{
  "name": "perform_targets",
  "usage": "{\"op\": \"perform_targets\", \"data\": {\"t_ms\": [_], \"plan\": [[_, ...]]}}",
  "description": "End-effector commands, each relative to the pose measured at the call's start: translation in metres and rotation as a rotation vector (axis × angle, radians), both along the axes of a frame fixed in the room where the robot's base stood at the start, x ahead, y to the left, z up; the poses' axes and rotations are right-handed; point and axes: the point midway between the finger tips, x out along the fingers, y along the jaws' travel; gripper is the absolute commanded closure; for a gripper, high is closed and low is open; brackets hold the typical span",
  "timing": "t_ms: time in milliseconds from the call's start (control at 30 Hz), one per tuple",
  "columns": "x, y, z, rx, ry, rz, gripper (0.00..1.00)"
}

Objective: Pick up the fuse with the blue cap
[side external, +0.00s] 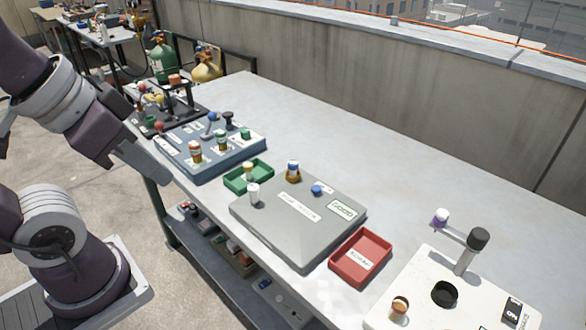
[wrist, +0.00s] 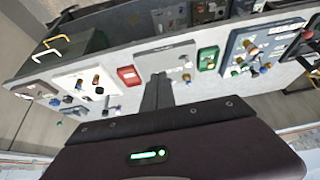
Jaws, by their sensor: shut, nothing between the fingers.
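A fuse with a blue cap (side external: 293,171), a white band and an amber base stands upright at the far edge of the grey panel box (side external: 287,235). A small blue piece (side external: 317,189) sits on the panel near it. In the wrist view the fuse looks like a tiny blue-topped shape (wrist: 187,78), hard to make out. My gripper (wrist: 158,77) is shut and empty there, its fingers overlapping the view of the panel. In the side view my arm hangs at the left, off the table; its fingertips are not clear.
A green tray (side external: 262,180) and a red tray (side external: 342,269) flank the panel. A white-capped piece (side external: 254,193) stands on its near left. A blue-grey board (side external: 185,168) with fuses is at left, a white board (side external: 420,290) at right. The table's back is bare.

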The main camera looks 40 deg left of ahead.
Motion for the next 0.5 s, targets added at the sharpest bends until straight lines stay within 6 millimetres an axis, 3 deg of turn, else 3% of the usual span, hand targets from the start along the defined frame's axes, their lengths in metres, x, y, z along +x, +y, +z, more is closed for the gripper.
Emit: {"op": "perform_targets", "data": {"t_ms": [133, 400, 500], "plan": [[0.0000, 0.0000, 0.0000, 0.000, 0.000, 0.000, 1.00], [0.0000, 0.0000, 0.0000, 0.000, 0.000, 0.000, 0.49], [0.0000, 0.0000, 0.0000, 0.000, 0.000, 0.000, 0.49]]}}
